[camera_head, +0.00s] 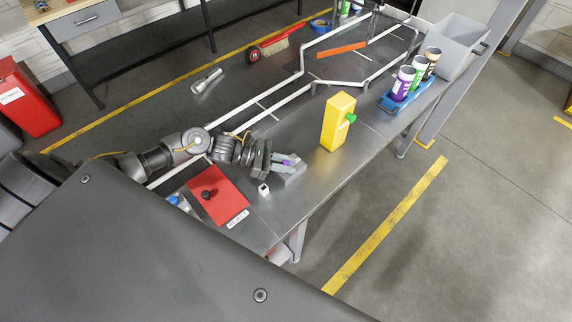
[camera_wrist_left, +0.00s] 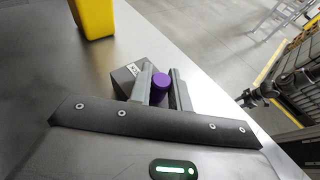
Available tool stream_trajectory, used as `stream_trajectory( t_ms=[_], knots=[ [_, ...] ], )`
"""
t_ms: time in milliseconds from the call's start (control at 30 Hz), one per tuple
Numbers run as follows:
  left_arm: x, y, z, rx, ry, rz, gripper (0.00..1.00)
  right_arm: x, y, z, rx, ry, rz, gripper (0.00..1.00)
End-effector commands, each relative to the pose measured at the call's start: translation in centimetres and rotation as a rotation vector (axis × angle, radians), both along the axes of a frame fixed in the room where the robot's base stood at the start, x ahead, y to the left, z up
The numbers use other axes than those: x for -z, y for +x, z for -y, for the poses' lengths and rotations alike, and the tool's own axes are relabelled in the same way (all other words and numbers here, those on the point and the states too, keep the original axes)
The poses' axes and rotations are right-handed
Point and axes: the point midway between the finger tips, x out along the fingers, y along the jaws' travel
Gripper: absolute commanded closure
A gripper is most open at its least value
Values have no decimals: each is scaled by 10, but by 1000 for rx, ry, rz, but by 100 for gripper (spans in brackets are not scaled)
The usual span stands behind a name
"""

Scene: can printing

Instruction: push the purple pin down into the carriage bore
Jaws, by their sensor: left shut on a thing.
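My left gripper (camera_head: 279,161) is low over the near part of the steel table, shut on the purple pin (camera_head: 289,161). In the left wrist view the purple pin (camera_wrist_left: 161,81) shows its round top between the two fingers of the gripper (camera_wrist_left: 162,92). The grey carriage block (camera_head: 290,177) lies at the fingertips; in the left wrist view the block (camera_wrist_left: 134,72) with a small white label shows behind the left finger. The bore and the pin's lower end are hidden, so I cannot tell how deep the pin sits. My right gripper is not in view.
A yellow container (camera_head: 338,124) stands beyond. Printed cans stand in a blue rack (camera_head: 394,106) before a grey bin (camera_head: 456,52). White rails run along the table's far side.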

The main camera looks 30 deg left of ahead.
Motion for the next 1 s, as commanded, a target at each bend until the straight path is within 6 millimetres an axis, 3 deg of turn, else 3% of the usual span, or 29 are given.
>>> stream_trajectory(
  t_ms=[233, 400, 700, 1000],
  knots=[
    [-8, 0, 0, 1, 1, 4, 100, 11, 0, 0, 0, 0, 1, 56],
    [-26, 0, 0, 3, 3, 8, 100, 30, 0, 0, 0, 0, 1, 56],
    [-83, -10, -51, 1, 8, 5, 100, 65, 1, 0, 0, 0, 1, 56],
    [-111, -21, -111, -2, 6, -3, 100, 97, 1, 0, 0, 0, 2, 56]
  ],
)
